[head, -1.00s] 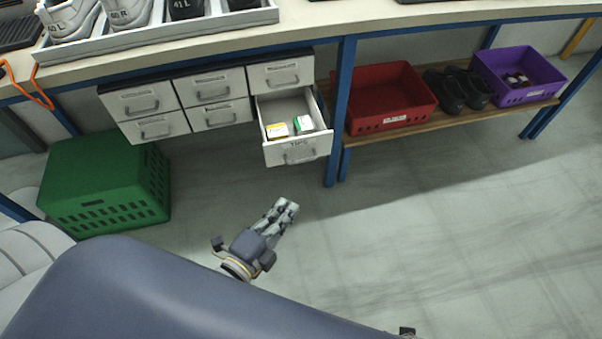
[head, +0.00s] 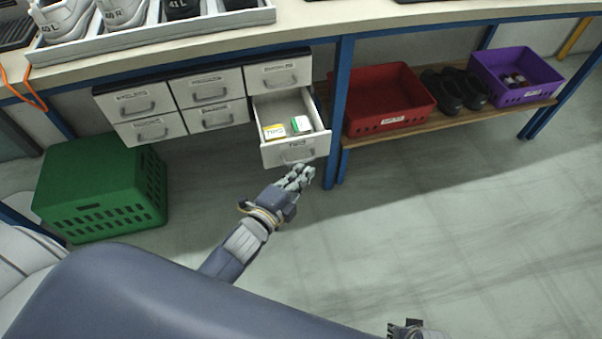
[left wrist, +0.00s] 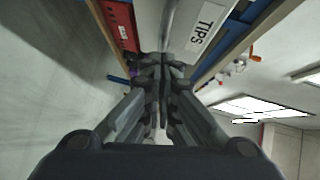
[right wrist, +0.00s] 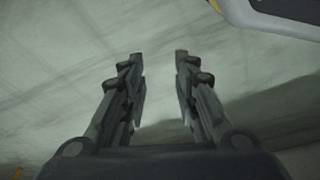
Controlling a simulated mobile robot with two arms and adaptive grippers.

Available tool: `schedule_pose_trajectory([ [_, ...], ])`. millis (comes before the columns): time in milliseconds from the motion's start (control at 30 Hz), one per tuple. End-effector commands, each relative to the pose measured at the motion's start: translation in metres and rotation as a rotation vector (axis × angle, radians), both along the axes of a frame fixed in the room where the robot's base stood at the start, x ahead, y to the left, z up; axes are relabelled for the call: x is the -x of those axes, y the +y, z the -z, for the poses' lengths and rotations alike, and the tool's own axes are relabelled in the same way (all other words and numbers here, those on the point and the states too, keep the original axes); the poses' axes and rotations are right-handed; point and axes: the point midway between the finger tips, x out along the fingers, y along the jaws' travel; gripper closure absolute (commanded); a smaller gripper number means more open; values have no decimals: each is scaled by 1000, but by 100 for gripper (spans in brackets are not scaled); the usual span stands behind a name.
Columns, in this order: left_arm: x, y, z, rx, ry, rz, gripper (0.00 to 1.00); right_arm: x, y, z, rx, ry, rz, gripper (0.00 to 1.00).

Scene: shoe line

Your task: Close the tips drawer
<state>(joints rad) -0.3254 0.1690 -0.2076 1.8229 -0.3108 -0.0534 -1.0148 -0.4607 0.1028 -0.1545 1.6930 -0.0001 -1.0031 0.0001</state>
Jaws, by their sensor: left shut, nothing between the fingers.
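The tips drawer (head: 297,150) is pulled out of the lower right of the white drawer unit under the bench. My left gripper (head: 305,173) is shut and empty, just below and in front of the drawer front. In the left wrist view the drawer front with its TIPS label (left wrist: 205,27) is close beyond the shut fingers (left wrist: 160,70). I cannot tell whether they touch it. My right gripper (right wrist: 157,60) is open and empty above the floor; part of it shows at the head view's bottom edge.
The other drawers (head: 208,92) are shut. A blue bench leg (head: 338,120) stands just right of the open drawer. A red crate (head: 388,98) and a purple crate (head: 515,75) sit on the low shelf. A green crate (head: 100,190) stands at left. The floor in front is clear.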

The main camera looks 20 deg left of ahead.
Motion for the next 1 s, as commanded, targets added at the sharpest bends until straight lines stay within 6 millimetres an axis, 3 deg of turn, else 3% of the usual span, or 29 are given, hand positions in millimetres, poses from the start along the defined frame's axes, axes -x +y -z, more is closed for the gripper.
schedule_pose_trajectory([
  [567, -11, 8, -1, -1, -1, 0, 100, 0, 0, -1, -1, -4, 0, 72],
  [767, -41, 28, -2, -5, -3, -1, 100, 7, -2, 9, 2, 9, 0, 72],
  [1000, -89, 61, 0, -5, -3, -2, 100, 13, -3, 19, 5, 24, 0, 72],
])
